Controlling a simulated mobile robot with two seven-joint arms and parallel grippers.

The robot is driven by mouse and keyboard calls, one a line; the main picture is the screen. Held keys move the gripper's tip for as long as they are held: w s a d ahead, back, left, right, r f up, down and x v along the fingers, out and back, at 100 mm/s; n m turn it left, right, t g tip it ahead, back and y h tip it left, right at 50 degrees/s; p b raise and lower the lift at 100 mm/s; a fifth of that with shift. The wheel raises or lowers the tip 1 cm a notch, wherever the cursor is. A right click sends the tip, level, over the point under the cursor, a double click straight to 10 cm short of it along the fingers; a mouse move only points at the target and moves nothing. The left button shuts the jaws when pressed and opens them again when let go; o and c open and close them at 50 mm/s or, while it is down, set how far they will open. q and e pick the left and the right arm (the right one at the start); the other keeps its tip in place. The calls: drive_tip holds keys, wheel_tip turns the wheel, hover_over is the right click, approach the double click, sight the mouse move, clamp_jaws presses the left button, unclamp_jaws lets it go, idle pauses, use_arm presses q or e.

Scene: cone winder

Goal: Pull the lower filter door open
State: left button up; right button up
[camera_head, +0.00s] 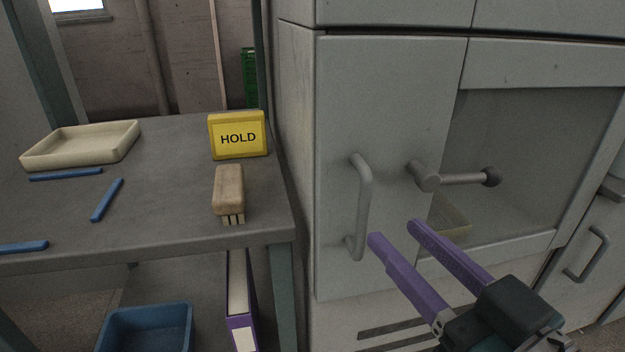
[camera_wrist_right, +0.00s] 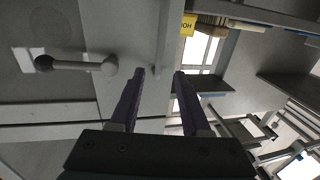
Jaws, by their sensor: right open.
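The filter door (camera_head: 395,100) is a flat grey panel on the cabinet front. It looks flush with the frame. A vertical grey bar handle (camera_head: 364,205) is on its left part. A lever with a round hub and dark knob (camera_head: 491,177) sits to the right and points right. The lever also shows in the right wrist view (camera_wrist_right: 75,65). My right gripper (camera_head: 395,232) has two purple fingers, open and empty. Its tips are just right of the handle's lower end in the head view; I cannot tell whether they touch it. My left gripper is out of view.
A grey table (camera_head: 150,220) stands left of the cabinet, with a yellow HOLD sign (camera_head: 238,136), a brush (camera_head: 229,190), a cream tray (camera_head: 80,147) and blue sticks. A blue bin (camera_head: 147,328) is below. Another handle (camera_head: 588,255) is at the right. A recessed bay (camera_head: 530,130) is right of the door.

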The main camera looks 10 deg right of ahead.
sight(368, 204)
drive_tip(key=b+x, duration=0.1)
drive_tip(key=x, duration=0.7)
drive_tip(key=shift+w, duration=0.2)
clamp_jaws()
drive_tip(key=shift+s, duration=0.1)
idle(1.0)
